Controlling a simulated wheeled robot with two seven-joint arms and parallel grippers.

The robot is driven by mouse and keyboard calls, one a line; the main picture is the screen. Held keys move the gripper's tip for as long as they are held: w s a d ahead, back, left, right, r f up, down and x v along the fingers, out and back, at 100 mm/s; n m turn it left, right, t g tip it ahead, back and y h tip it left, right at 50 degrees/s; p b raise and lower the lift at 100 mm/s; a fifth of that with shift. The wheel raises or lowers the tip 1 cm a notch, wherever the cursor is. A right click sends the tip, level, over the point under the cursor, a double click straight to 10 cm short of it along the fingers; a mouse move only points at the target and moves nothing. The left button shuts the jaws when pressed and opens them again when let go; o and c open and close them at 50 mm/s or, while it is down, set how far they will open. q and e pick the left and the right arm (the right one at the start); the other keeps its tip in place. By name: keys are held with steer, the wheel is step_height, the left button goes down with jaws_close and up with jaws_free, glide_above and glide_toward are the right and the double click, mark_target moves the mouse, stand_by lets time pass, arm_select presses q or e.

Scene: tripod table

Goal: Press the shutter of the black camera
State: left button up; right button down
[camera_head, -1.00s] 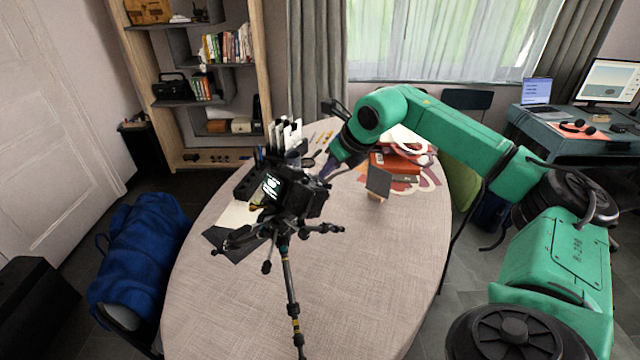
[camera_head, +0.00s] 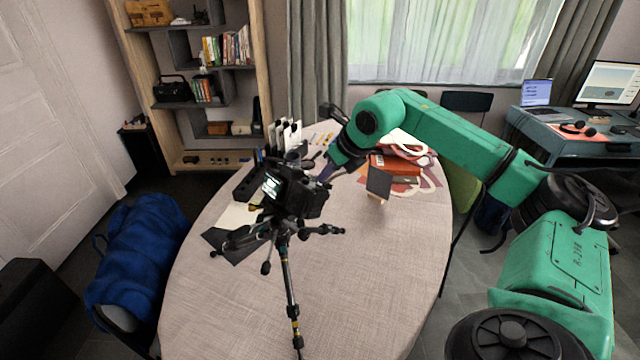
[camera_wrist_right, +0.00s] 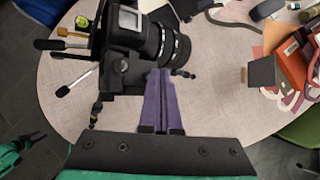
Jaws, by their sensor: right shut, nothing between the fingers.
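The oval table (camera_head: 390,270) has a clear front right. A small dark panel on a stand (camera_head: 378,184), an orange-red box (camera_head: 395,163) and a black organizer (camera_head: 247,184) stand on it.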

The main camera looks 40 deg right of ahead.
steer(key=shift+d+r+p, duration=0.35)
steer(key=shift+r+p, duration=0.1)
steer(key=shift+r, duration=0.15)
steer(key=r+p, duration=0.1)
steer(key=d+r+p, duration=0.1)
steer(key=r, duration=0.1)
steer(key=d+r+p, duration=0.1)
steer(key=shift+w+d+r+p, duration=0.15)
steer(key=shift+w+d+p, duration=0.05)
steer(key=shift+w+p, duration=0.1)
stand_by(0.8)
